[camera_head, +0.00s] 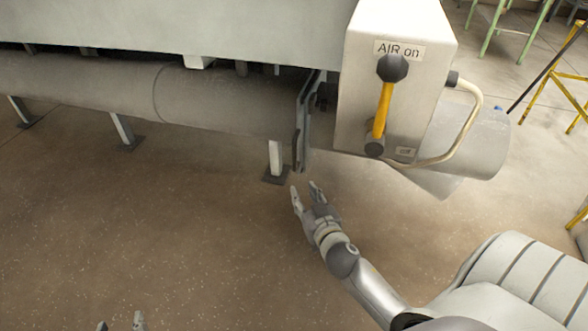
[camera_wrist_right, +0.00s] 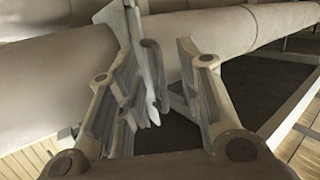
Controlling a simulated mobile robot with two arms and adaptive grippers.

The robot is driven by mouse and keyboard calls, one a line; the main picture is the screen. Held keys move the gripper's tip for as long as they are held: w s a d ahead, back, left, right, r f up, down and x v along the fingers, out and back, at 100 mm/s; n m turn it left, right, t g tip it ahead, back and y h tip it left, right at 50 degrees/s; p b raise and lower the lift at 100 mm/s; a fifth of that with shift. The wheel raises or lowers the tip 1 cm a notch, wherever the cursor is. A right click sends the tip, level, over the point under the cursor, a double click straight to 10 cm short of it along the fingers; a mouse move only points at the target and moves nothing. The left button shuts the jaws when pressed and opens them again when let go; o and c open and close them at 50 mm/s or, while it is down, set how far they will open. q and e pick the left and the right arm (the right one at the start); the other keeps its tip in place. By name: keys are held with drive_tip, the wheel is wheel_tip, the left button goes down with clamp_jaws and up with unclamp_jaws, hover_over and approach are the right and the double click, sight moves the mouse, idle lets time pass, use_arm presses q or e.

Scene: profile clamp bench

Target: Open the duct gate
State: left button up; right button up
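The duct gate (camera_head: 302,125) is a thin upright grey plate set across the large duct (camera_head: 215,95), left of the white box. In the right wrist view the gate plate (camera_wrist_right: 148,55) stands ahead, its lower end appearing between my fingers. My right gripper (camera_head: 306,188) is just below the gate's lower end in the head view, its fingers pointing up and apart. In the right wrist view the gripper (camera_wrist_right: 162,85) is open; I cannot tell whether it touches the plate. Tips of my left gripper (camera_head: 121,322) show at the bottom left edge, apart.
A white box (camera_head: 365,60) labelled "AIR on" carries a yellow lever (camera_head: 382,105) with a dark knob. A pale hose (camera_head: 475,125) loops from its right side. A support leg (camera_head: 276,158) stands close left of the gate. The floor (camera_head: 180,230) in front is clear.

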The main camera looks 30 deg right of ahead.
drive_tip(key=t+h+b, duration=0.1)
drive_tip(key=t+b, duration=0.1)
approach(295, 152)
drive_tip(key=shift+m, duration=0.4)
drive_tip(key=x, duration=0.9)
drive_tip(key=shift+w+d, duration=0.15)
drive_tip(key=shift+w, duration=0.25)
use_arm(q)
wheel_tip(295, 152, up, 9)
drive_tip(key=t+h, duration=0.1)
drive_tip(key=t, duration=0.2)
drive_tip(key=shift+w+d+b, duration=0.3)
drive_tip(key=shift+w+d, duration=0.1)
drive_tip(key=shift+d, duration=0.05)
use_arm(e)
drive_tip(key=shift+w+d, duration=0.1)
drive_tip(key=shift+w, duration=0.25)
clamp_jaws()
